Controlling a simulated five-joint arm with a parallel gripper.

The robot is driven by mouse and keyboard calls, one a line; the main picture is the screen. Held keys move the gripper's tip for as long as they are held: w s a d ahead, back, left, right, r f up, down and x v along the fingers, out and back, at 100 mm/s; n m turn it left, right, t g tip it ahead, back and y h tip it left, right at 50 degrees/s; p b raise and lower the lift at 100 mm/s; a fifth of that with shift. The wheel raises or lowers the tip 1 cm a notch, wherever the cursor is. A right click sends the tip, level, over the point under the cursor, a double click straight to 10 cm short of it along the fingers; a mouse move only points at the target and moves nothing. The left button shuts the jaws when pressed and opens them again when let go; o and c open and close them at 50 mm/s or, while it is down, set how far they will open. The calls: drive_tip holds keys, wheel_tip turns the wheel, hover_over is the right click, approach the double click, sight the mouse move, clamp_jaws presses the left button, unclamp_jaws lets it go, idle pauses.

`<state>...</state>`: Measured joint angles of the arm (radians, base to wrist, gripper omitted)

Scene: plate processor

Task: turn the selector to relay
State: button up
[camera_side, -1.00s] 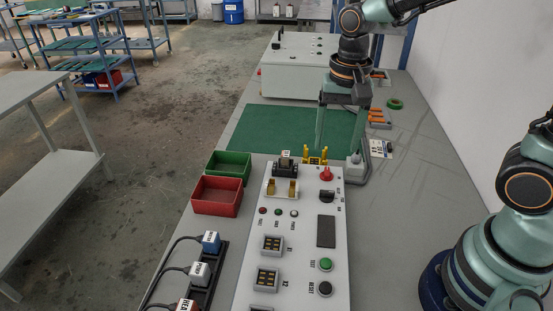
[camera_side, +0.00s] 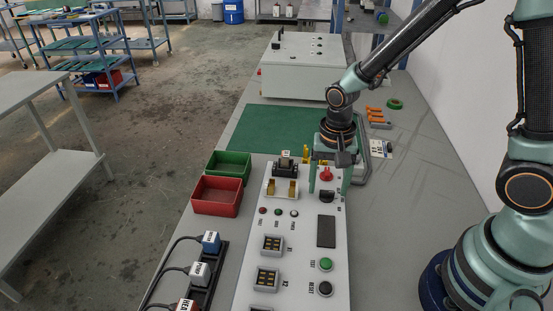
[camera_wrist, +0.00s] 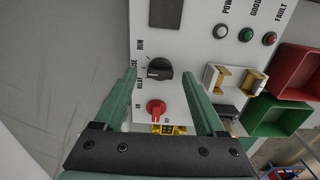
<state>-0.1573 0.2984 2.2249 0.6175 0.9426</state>
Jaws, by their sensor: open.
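The selector (camera_wrist: 159,70) is a black knob on the white control panel (camera_side: 306,246). In the wrist view RUN, a partly hidden label and RELAY sit on its left side; I cannot tell for sure which label it points to. It also shows in the side view (camera_side: 327,197), just in front of the fingers. My gripper (camera_wrist: 157,80) is open and empty, its fingertips on either side of the selector in the wrist view. In the side view my gripper (camera_side: 329,188) hangs low over the panel's far end. A red knob (camera_wrist: 155,108) lies between the fingers, nearer the palm.
A dark display (camera_side: 326,231), green button (camera_side: 326,264) and black button (camera_side: 325,289) are nearer on the panel. Yellow-topped fittings (camera_side: 282,187) stand left of the gripper. Red (camera_side: 217,196) and green (camera_side: 228,166) bins stand left of the panel. A green mat (camera_side: 265,128) lies beyond.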

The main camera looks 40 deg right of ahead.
drive_tip(key=shift+f, duration=0.2)
clamp_jaws()
drive_tip(key=shift+n, duration=0.3)
drive_tip(key=n, duration=0.3)
drive_tip(key=shift+n, duration=2.1)
